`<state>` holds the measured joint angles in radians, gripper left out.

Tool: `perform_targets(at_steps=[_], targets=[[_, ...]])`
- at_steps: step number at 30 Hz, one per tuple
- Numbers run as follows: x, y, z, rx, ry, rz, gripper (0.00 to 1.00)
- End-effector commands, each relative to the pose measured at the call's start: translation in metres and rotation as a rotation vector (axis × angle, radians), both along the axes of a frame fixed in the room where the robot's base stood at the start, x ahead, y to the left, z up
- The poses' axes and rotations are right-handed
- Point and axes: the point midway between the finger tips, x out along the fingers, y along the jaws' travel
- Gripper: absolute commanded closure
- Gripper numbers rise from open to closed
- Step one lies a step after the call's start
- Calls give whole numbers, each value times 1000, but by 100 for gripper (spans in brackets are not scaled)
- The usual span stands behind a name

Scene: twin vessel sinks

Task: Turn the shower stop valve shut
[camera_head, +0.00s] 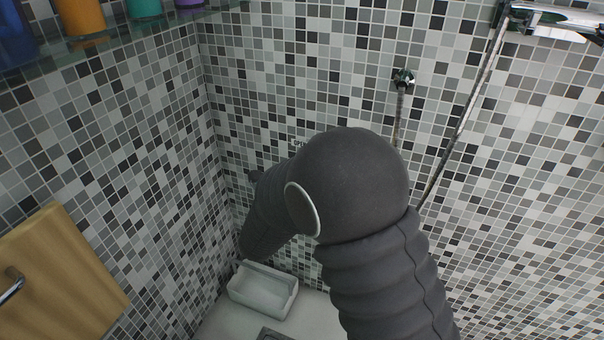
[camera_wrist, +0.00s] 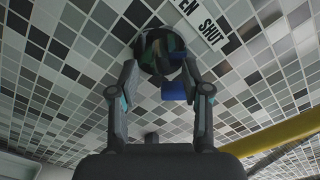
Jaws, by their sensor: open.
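In the wrist view, the shower stop valve shows as a round, dark, shiny fitting (camera_wrist: 158,54) on the tiled wall. Blue parts (camera_wrist: 173,90) show at and just below it; I cannot tell how they join it. A label (camera_wrist: 207,25) beside the valve shows "EN" and "SHUT". My gripper (camera_wrist: 160,70) is open, with one finger on each side of the valve. I cannot tell whether the fingers touch it. In the head view, my arm hides the gripper and the valve; only a bit of lettering (camera_head: 298,142) shows above the arm.
A glass shelf (camera_head: 110,38) with bottles is upper left. A tan towel (camera_head: 60,275) hangs lower left. A white tray (camera_head: 263,290) sits below.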

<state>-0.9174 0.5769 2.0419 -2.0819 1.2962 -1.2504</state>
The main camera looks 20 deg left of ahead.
Motion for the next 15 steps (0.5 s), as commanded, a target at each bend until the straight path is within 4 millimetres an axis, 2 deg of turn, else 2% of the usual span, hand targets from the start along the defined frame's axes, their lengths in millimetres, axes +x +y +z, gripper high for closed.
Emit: perform_targets(at_steps=[9,15], targets=[[-64,7,0,-2,0,6,52],[-91,9,1,0,-1,4,52]])
